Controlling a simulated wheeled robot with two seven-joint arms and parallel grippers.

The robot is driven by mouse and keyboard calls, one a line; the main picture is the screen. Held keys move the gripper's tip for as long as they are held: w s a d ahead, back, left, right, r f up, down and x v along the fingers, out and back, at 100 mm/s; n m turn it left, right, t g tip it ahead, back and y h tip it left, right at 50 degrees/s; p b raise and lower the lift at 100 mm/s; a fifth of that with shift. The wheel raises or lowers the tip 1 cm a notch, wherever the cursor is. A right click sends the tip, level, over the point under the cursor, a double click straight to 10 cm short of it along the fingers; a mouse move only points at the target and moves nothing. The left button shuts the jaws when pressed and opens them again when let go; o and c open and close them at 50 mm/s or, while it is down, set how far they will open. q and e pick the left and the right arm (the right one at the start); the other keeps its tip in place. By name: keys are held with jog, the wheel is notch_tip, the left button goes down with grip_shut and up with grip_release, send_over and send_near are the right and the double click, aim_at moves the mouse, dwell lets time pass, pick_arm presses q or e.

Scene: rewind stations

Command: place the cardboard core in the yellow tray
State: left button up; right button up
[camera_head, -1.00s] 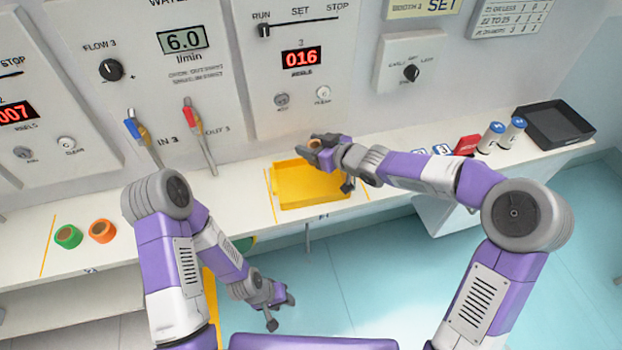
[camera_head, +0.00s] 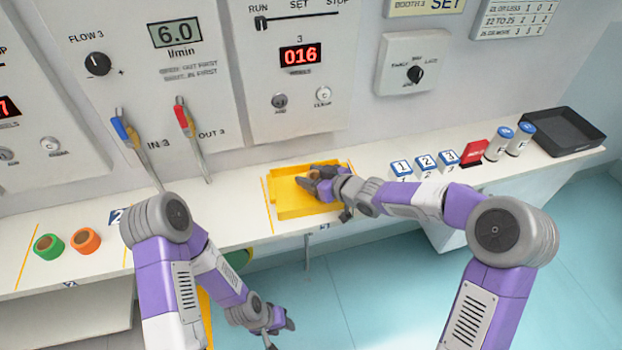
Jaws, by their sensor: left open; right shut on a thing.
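The yellow tray (camera_head: 293,209) lies on the white counter below the panel showing 016. My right gripper (camera_head: 313,181) is down over the tray's right part. It is shut on the cardboard core (camera_head: 314,174), a small brown ring that shows only in part between the fingers. I cannot tell whether the core touches the tray's floor. My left gripper (camera_head: 280,330) is open and empty, low in front of the counter, well away from the tray.
A green roll (camera_head: 48,246) and an orange roll (camera_head: 86,240) stand at the counter's left. Numbered blue-and-white blocks (camera_head: 424,163), a red box (camera_head: 474,153), blue-topped cylinders (camera_head: 498,144) and a black tray (camera_head: 560,133) are on the right.

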jog(key=shift+r, duration=0.1)
jog(key=shift+f, duration=0.2)
jog(key=o, duration=1)
jog(key=shift+r, duration=0.15)
jog(key=shift+s+d+r, duration=0.1)
jog(key=shift+r, duration=0.1)
jog(key=p+v, duration=0.4)
jog(key=v, duration=0.6)
jog(key=shift+s+d+r+p, duration=0.2)
jog(key=shift+s+d+p, duration=0.05)
jog(key=shift+p, duration=0.1)
jog(key=shift+s+d, duration=0.3)
jog(key=shift+s, duration=0.05)
